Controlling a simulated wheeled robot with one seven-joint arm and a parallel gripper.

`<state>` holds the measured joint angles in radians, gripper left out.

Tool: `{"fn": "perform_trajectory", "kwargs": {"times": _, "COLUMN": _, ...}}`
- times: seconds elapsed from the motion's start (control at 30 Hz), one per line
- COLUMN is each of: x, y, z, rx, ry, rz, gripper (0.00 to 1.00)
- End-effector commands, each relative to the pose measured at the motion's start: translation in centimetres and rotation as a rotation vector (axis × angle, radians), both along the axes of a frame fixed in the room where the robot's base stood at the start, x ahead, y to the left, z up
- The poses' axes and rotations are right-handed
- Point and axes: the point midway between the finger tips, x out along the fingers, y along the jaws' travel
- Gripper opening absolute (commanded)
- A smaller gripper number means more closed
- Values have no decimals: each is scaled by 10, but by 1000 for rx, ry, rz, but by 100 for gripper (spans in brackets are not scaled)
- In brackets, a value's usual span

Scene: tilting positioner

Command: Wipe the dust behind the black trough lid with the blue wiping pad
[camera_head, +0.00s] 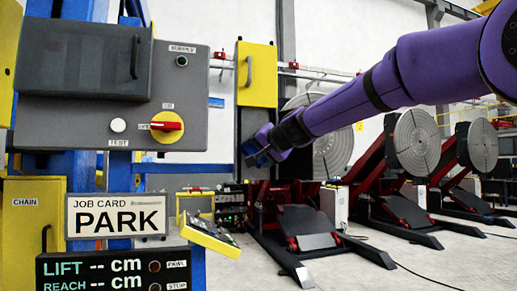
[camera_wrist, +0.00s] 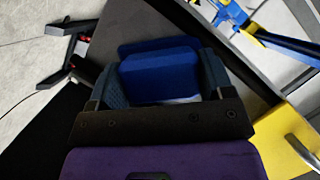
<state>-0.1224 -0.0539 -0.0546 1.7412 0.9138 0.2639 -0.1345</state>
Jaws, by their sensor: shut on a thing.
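The black trough lid (camera_head: 80,58) is a dark box-like cover with an upright handle at its right end. It sits at the upper left of the grey panel in the head view and looks closed. No dust shows; whatever lies behind the lid is hidden. My gripper (camera_head: 256,152) is to the right of the panel and lower than the lid, well apart from both. In the wrist view my gripper (camera_wrist: 160,84) is shut on the blue wiping pad (camera_wrist: 160,70), which sits between its two fingers.
The grey panel (camera_head: 190,112) carries a red-and-yellow knob (camera_head: 167,127) and a white button (camera_head: 118,125). Below are a PARK job card (camera_head: 112,215) and a LIFT/REACH display (camera_head: 110,270). A yellow cabinet (camera_head: 257,75) and positioners with round plates (camera_head: 416,140) stand behind.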

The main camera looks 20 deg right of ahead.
Motion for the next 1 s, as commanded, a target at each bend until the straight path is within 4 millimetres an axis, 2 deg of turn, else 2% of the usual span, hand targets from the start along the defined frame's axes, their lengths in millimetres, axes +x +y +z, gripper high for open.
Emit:
{"fn": "perform_trajectory", "kwargs": {"times": 0.5, "x": 3, "y": 1, "z": -36, "rx": 1, "ry": 2, "rz": 0, "gripper": 52}}
{"fn": "perform_trajectory", "kwargs": {"times": 0.87, "x": 3, "y": 0, "z": -38, "rx": 0, "ry": 2, "rz": -1, "gripper": 52}}
{"fn": "perform_trajectory", "kwargs": {"times": 1.0, "x": -5, "y": 0, "z": -37, "rx": 1, "ry": 1, "rz": -1, "gripper": 52}}
